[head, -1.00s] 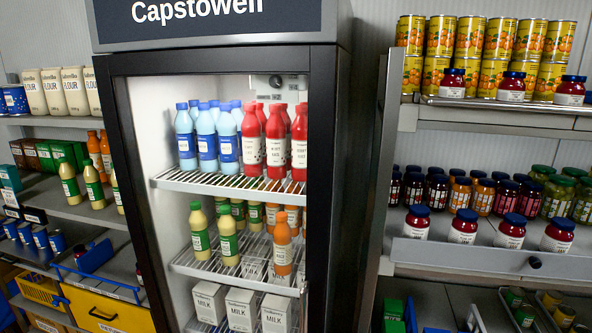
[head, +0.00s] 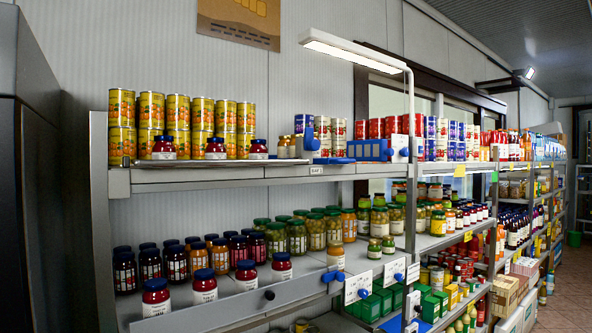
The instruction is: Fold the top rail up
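The top rail (head: 222,162) is a thin grey metal strip along the front edge of the upper shelf (head: 225,174) in the head view. It looks low and flat, with the bases of three red jars with blue lids (head: 215,149) showing just above it. Any knob on it cannot be made out. The middle shelf has a similar rail (head: 215,309) standing up as a grey panel, with a black knob (head: 269,295) on its face. Neither of my grippers is in view.
Yellow cans (head: 180,113) stand stacked behind the upper jars. Blue devices (head: 370,150) and a lamp on a post (head: 410,130) stand further right. White tags on blue clips (head: 358,287) stick out from the middle shelf. A dark cabinet side (head: 45,200) borders the left.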

